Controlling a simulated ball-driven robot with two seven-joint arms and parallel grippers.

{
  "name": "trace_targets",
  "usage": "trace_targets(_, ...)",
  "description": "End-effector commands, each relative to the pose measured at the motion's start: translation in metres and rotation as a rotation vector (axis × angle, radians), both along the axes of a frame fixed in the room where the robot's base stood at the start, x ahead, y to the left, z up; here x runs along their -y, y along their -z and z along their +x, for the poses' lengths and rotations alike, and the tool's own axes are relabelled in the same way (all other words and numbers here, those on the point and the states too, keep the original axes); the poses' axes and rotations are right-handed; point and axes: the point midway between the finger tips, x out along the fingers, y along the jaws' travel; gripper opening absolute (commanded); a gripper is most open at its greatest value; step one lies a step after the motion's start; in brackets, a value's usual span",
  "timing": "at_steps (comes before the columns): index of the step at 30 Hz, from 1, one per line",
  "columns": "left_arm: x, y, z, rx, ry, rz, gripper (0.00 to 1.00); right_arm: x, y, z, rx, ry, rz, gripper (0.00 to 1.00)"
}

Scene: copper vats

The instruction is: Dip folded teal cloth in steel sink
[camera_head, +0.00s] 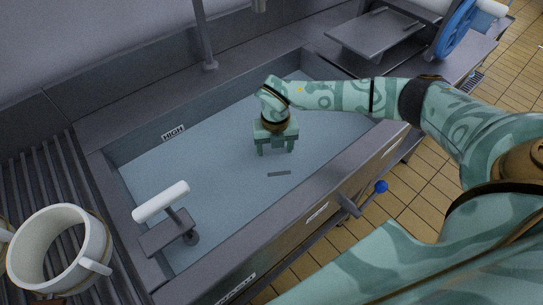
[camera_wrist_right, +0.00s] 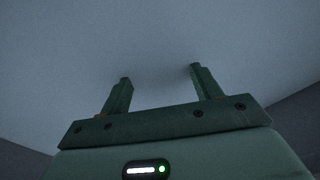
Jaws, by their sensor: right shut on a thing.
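The steel sink (camera_head: 108,160) is a long grey basin, filled with a flat, grey-blue liquid. My right gripper (camera_head: 275,151) reaches into it, pointing down, with its fingertips at or below the liquid surface. In the right wrist view my right gripper (camera_wrist_right: 159,75) shows two fingers set apart, their tips cut off by the pale surface. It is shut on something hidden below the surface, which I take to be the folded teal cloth. A thin dark teal-grey strip (camera_head: 279,173) shows just in front of the fingers; I cannot tell if it is cloth. My left gripper is out of view.
A cream mug (camera_head: 95,248) stands on the ribbed drainboard at left. A white-handled fitting (camera_head: 160,201) sits at the sink's near-left end. A vertical pipe (camera_head: 203,35) rises behind the sink. A blue-knobbed valve (camera_head: 381,186) sticks out in front. A blue wheel (camera_head: 456,30) stands at far right.

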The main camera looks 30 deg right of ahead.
Motion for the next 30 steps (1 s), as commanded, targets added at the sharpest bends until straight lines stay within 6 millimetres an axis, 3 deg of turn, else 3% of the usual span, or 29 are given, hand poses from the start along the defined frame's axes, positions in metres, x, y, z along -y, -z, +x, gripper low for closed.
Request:
trace_targets(8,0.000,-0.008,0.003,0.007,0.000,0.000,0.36,0.000,-0.012,0.001,0.004,0.000,0.000,0.34)
trace_targets(24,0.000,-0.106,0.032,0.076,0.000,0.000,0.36,0.000,-0.135,0.002,0.007,0.000,0.000,0.34)
trace_targets(30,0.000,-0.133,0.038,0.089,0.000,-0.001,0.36,0.000,-0.167,0.001,0.004,0.000,0.001,0.34)
